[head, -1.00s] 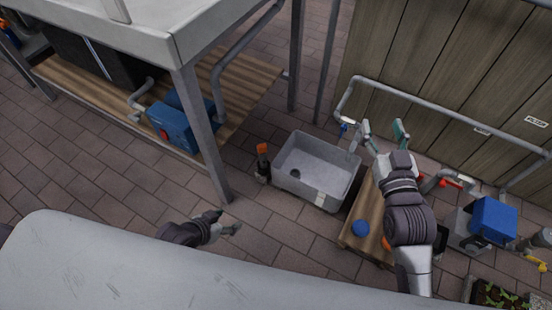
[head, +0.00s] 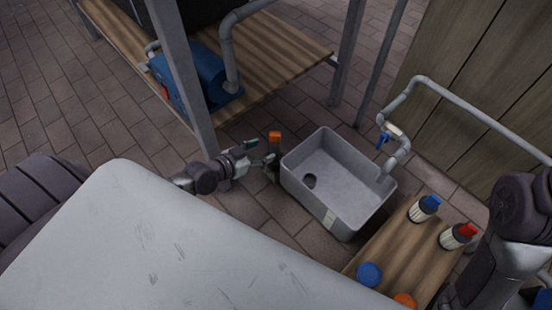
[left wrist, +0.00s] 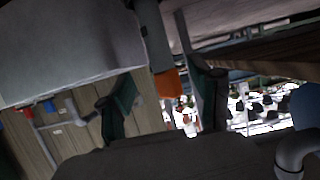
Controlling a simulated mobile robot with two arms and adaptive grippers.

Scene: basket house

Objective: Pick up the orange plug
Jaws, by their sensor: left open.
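A round orange piece (head: 404,299), which looks like a plug, lies on the wooden bench at the bottom right in the head view. An upright dark thing with an orange top (head: 275,136) stands on the floor at the left side of the grey sink (head: 345,232). My left gripper (head: 262,152) is open and empty just left of that upright thing. In the left wrist view its orange end (left wrist: 168,84) shows between the two dark green fingers; contact cannot be told. My right arm shows at the right edge, with its gripper out of view.
The wooden bench (head: 395,262) also holds a blue disc (head: 368,275), a blue-capped bottle (head: 425,208) and a red-capped bottle (head: 458,236). A metal table leg (head: 184,85) stands near my left arm. A pipe with a blue tap (head: 383,141) is behind the sink.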

